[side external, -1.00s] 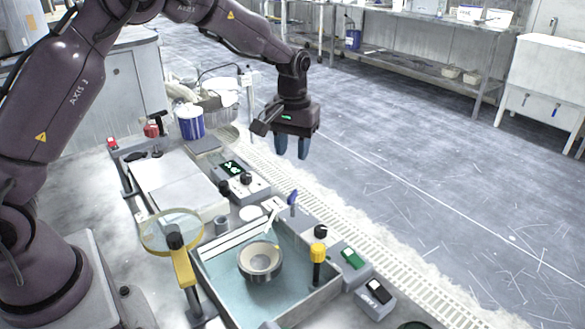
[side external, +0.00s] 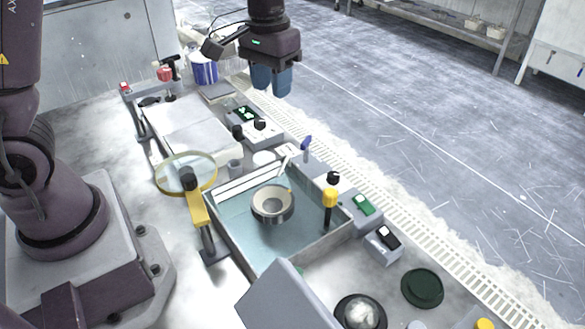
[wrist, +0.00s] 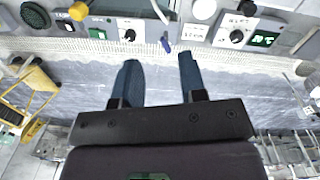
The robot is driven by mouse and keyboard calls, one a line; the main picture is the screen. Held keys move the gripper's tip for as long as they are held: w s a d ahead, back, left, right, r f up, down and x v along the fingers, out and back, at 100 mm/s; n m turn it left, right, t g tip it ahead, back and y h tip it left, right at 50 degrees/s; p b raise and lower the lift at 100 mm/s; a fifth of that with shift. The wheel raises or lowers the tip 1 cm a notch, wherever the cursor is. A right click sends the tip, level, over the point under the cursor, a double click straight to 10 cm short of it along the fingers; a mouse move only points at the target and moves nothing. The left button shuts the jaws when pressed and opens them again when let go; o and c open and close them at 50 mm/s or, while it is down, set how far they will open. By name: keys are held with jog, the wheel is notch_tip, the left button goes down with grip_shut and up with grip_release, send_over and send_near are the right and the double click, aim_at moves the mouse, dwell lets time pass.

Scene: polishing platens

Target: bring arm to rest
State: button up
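My gripper (side external: 271,80) hangs in the air at the top of the side view, above and behind the bench, with its blue fingers pointing down. In the wrist view my gripper (wrist: 156,80) shows two blue fingers set well apart with nothing between them, so it is open and empty. It touches nothing on the bench. My upper arm links run out of the top of the side view.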

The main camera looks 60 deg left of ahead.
jog(key=s+d+r+m+t, duration=0.1)
jog(key=s+r+m+t, duration=0.15)
jog(key=s+r, duration=0.45)
jog(key=s+d+r+m+t, duration=0.1)
jog(key=s+r+t, duration=0.15)
jog(key=s, duration=0.85)
jog(key=n+g, duration=0.5)
jog(key=n, duration=0.1)
send_near(306, 140)
notch_tip(306, 140, down, 9)
jog(key=shift+w+d+f, duration=0.1)
jog(key=shift+w+d, duration=0.05)
grip_shut()
